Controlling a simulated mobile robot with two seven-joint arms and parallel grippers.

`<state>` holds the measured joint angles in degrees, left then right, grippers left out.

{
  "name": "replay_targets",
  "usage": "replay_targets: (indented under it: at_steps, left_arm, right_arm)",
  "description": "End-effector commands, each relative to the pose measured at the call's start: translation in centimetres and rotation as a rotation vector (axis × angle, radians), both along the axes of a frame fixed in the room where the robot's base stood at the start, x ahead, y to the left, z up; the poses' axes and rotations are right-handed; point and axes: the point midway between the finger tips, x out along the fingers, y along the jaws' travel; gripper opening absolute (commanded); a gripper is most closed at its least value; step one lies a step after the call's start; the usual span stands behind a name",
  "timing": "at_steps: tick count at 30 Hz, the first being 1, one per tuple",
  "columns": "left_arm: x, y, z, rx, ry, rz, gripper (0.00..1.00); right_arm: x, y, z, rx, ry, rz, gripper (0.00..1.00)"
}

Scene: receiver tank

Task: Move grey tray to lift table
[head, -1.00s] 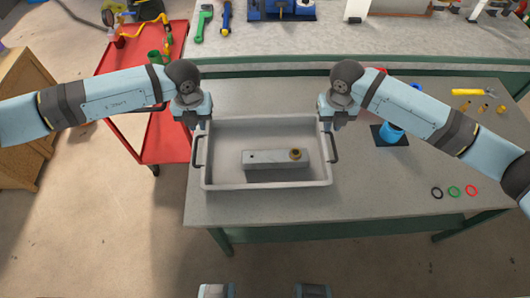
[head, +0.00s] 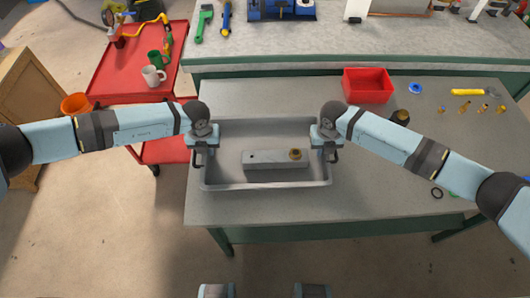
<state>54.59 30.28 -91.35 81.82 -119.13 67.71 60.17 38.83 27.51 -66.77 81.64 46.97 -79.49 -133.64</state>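The grey tray (head: 265,184) sits level on the grey-topped workbench (head: 400,190). It holds a grey rectangular block (head: 270,161) with a brass-coloured round part (head: 295,154) on its right end. My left gripper (head: 203,153) points down at the tray's left handle, and my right gripper (head: 328,152) points down at its right handle. The grippers largely cover the handles. I cannot tell whether the fingers are closed on them. I cannot make out a lift table in this view.
A red bin (head: 368,85) stands behind my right arm, with several small brass parts and a yellow-handled tool (head: 468,92) to its right. Rings lie at the right. Another bench (head: 320,45) runs along the back.

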Motion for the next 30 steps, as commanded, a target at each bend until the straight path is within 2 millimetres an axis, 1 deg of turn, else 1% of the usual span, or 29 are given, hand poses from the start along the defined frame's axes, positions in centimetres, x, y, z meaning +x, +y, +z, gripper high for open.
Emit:
replay_targets:
  at_steps: [1, 4, 13, 14, 15, 24, 30]
  left_arm:
    - [0.00, -0.02, -0.38, 0.001, 0.000, 0.000, 0.16]
    - [0.00, -0.04, -0.79, -0.001, 0.000, 0.000, 0.16]
    - [-0.01, -0.02, -0.93, -0.001, 0.000, -0.001, 0.16]
    - [-0.01, -0.02, -0.93, -0.001, 0.000, -0.001, 0.09]
    - [-0.01, -0.01, -0.92, 0.000, 0.000, 0.000, 0.00]
    - [0.00, 0.00, -0.91, 0.000, 0.000, 0.000, 0.00]
    - [0.08, -0.04, -0.50, -0.002, -0.002, 0.000, 0.00]
  right_arm:
    - [0.00, -0.03, -0.40, -0.001, 0.001, -0.001, 0.16]
    - [0.01, -0.03, -0.80, 0.000, -0.001, 0.000, 0.16]
    - [0.01, -0.03, -0.92, 0.000, -0.001, 0.000, 0.16]
    - [0.01, -0.02, -0.92, 0.000, -0.001, 0.000, 0.09]
    - [0.01, -0.02, -0.92, 0.000, -0.001, 0.000, 0.00]
    - [0.01, -0.03, -0.90, 0.000, 0.000, 0.000, 0.00]
    - [0.09, 0.00, -0.49, 0.001, -0.002, -0.001, 0.00]
